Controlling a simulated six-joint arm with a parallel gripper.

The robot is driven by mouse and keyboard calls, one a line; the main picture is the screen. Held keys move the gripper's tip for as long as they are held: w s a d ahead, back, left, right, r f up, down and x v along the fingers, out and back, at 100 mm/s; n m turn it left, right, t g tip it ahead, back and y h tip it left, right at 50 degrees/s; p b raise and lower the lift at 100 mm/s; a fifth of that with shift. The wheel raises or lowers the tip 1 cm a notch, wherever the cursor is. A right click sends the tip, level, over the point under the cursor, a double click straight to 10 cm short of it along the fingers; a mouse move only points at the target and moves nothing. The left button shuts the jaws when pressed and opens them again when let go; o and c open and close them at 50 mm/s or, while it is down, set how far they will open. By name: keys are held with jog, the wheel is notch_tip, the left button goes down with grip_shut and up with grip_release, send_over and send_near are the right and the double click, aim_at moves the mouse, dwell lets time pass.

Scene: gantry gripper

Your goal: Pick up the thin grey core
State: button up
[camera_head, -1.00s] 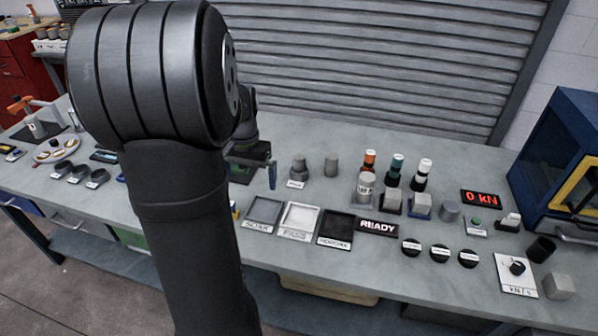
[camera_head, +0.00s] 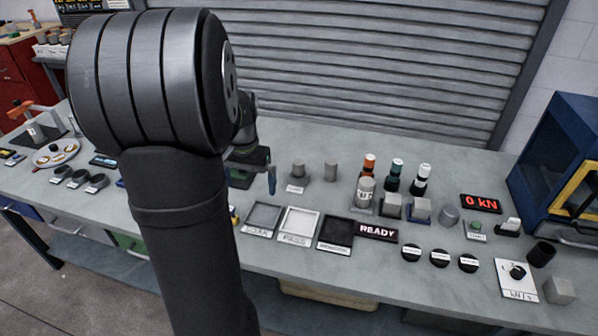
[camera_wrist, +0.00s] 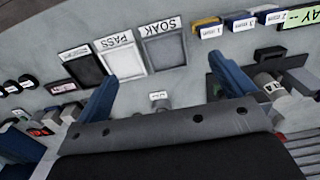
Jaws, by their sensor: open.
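The grey core on a wider stepped base (camera_head: 299,173), with a small label in front, stands on the bench to the right of my gripper in the head view. The small label (camera_wrist: 158,95) and part of the stepped base show between the fingers, partly hidden by the gripper's body. In the head view one blue finger shows; the other is hidden.
The SOAK tray (camera_head: 263,217), PASS tray (camera_head: 299,222) and a dark tray (camera_head: 336,232) lie in front. Several bottles and blocks stand to the right, including an orange-topped bottle (camera_head: 369,163). A blue machine (camera_head: 555,150) stands at the far right.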

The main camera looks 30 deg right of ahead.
jog(key=c, duration=0.8)
jog(key=n+t+h, duration=0.1)
jog(key=t+h, duration=0.2)
send_near(298, 163)
jog(key=x, duration=0.2)
jog(key=d+x, duration=0.1)
jog(key=x, duration=0.2)
jog(key=shift+w+f, duration=0.1)
jog(key=shift+c, duration=0.2)
jog(key=shift+t, duration=0.3)
jog(key=shift+a+x, duration=0.2)
jog(key=shift+x, duration=1.25)
jog(key=shift+a+x, duration=0.15)
jog(key=shift+x, duration=1.35)
